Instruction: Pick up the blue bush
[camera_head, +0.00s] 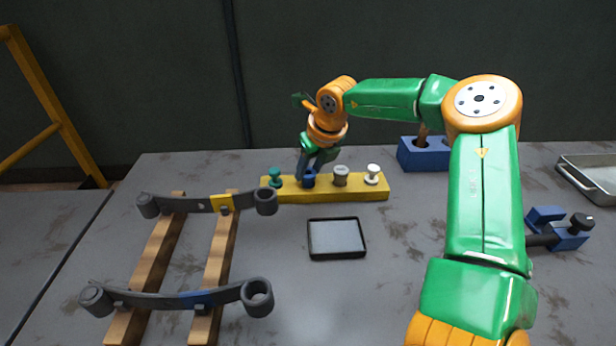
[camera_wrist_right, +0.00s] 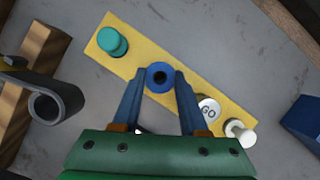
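The blue bush (camera_head: 308,179) stands on the yellow rack (camera_head: 330,194), between a teal bush (camera_head: 275,176) and a grey bush (camera_head: 341,175). My right gripper (camera_head: 312,170) reaches down over the rack at the blue bush. In the wrist view its two blue fingers (camera_wrist_right: 160,82) stand apart on either side of the bush, with their tips beside it. Whether they touch it I cannot tell. My left gripper is in neither view.
A white bush (camera_head: 372,174) stands at the rack's right end. A black-rimmed tray (camera_head: 336,238) lies in front. Two dark leaf springs (camera_head: 205,203) rest on wooden bars to the left. A blue block (camera_head: 424,154) and a blue clamp (camera_head: 560,230) are to the right.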

